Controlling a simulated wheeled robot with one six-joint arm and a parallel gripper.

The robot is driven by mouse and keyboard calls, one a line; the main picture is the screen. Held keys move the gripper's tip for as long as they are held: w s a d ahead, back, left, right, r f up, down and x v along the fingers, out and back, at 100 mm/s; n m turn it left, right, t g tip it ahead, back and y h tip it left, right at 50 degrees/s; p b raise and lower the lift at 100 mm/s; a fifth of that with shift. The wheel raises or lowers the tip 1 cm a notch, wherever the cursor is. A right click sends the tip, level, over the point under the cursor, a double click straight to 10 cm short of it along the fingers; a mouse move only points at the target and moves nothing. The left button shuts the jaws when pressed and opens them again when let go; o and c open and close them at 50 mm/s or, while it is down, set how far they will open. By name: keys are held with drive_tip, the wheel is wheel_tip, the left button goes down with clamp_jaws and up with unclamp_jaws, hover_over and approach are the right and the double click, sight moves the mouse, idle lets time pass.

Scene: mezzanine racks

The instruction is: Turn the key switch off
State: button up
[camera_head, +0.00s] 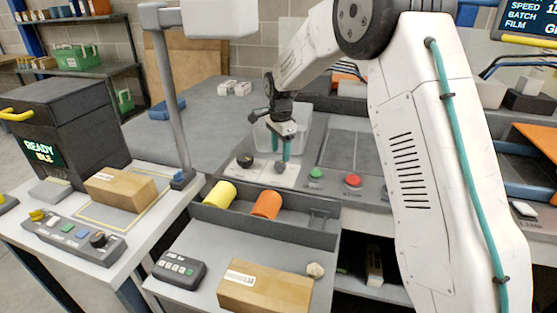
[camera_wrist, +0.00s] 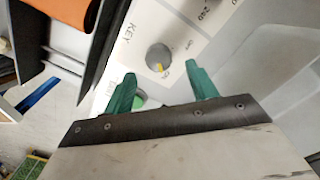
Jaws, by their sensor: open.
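The key switch is a round grey knob (camera_wrist: 158,57) with a yellow mark, on a pale panel lettered KEY, with small position lettering beside it. It also shows in the head view (camera_head: 280,166) as a small dark knob between another dark knob (camera_head: 245,160) and a green button (camera_head: 315,173). My gripper (camera_head: 281,154) points down over the panel close to the key switch. In the wrist view my gripper (camera_wrist: 161,70) has its two teal fingers apart with nothing between them, and the knob shows just beyond the tips. I cannot tell whether they touch it.
A red button (camera_head: 352,180) lies right of the green one. A translucent bin (camera_head: 265,137) stands behind my gripper. Yellow (camera_head: 219,194) and orange (camera_head: 266,204) rolls lie in a trough in front. A cardboard box (camera_head: 265,288) sits on the lower front surface.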

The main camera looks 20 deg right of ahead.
sight(280, 163)
drive_tip(key=shift+f, duration=2.15)
drive_tip(key=c, duration=1)
drive_tip(key=shift+a+r, duration=0.1)
